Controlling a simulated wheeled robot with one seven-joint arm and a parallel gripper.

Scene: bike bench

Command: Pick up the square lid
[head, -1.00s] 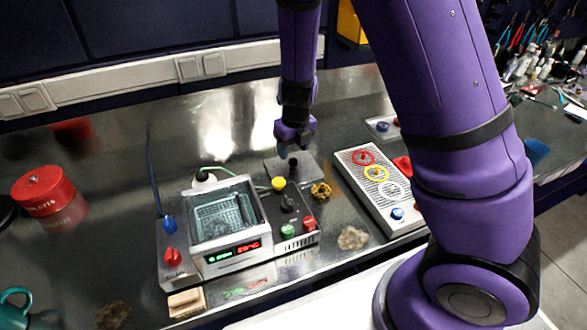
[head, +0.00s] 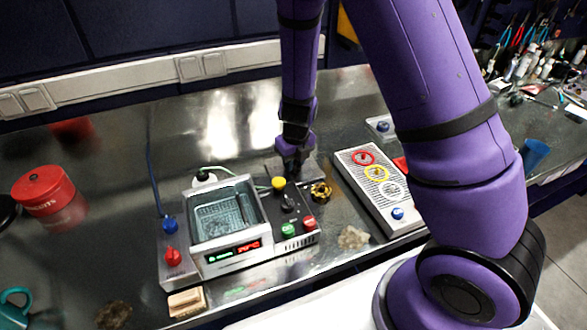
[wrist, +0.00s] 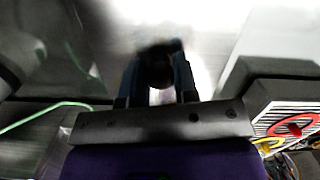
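The square lid (head: 308,164) is a flat grey plate lying on the metal bench behind the black control box. Its dark knob shows in the wrist view (wrist: 157,68), between my fingers. My gripper (head: 293,168) points down over the lid, with its fingertips low around the knob. In the wrist view the two fingers (wrist: 156,78) stand apart on either side of the knob, and I see no clear grip on it. In the head view the gripper hides the knob and part of the plate.
A basin with a clear window (head: 225,217) and red display stands left of the black control box (head: 290,212). A brass ring-shaped part (head: 321,191) lies close to the lid. A panel with coloured rings (head: 378,185) is to the right. A red tin (head: 45,193) stands far left.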

